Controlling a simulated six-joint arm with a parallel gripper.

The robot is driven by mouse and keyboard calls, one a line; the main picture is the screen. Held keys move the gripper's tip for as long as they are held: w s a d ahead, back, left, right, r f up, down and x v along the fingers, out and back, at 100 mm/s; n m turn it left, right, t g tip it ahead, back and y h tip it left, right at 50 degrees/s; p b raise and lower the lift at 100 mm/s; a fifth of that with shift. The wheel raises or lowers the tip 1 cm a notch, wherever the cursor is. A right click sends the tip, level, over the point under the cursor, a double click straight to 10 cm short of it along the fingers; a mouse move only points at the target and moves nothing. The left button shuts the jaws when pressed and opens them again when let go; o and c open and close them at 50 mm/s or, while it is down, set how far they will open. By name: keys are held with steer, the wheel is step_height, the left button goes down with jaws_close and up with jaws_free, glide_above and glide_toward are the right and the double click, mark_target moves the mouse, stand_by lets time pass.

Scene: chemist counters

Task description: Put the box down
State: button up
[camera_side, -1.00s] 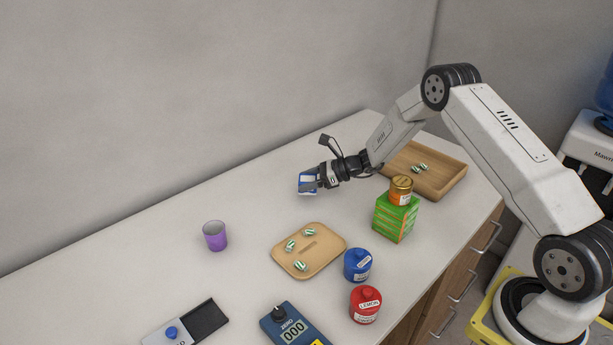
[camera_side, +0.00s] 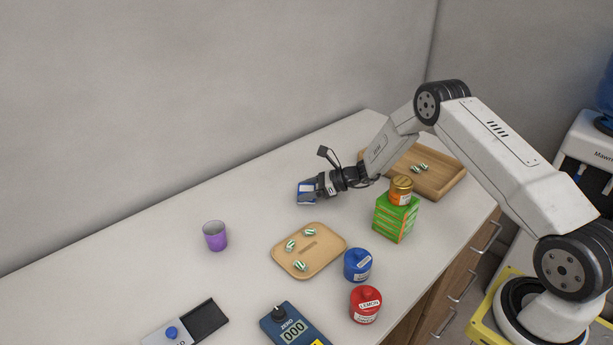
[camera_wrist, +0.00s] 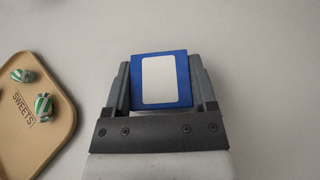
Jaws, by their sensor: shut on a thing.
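A small blue box with a white label (camera_wrist: 160,80) is held between the two fingers of my gripper (camera_wrist: 161,88) in the wrist view. In the side view the box (camera_side: 306,193) is at the end of my gripper (camera_side: 313,189), over the back part of the white counter. My gripper is shut on it, with a finger against each side. I cannot tell for sure whether the box touches the counter or is just above it.
A wooden sweets tray (camera_side: 332,255) with striped sweets lies in front of the box. A purple cup (camera_side: 215,236) stands to the left. A green box (camera_side: 395,218) with an orange jar (camera_side: 400,190) on it and a wooden tray (camera_side: 443,186) are to the right. Counter around the box is clear.

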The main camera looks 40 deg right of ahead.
steer(key=shift+f, duration=0.15)
steer(key=o, duration=1.2)
steer(key=shift+r, duration=0.2)
steer(key=shift+s+d+r, duration=0.1)
steer(key=shift+s+d, duration=0.05)
steer(key=shift+d, duration=0.05)
steer(key=v, duration=1.1)
steer(key=shift+s+d+r, duration=0.1)
steer(key=shift+s+d, duration=0.05)
steer(key=shift+s, duration=0.05)
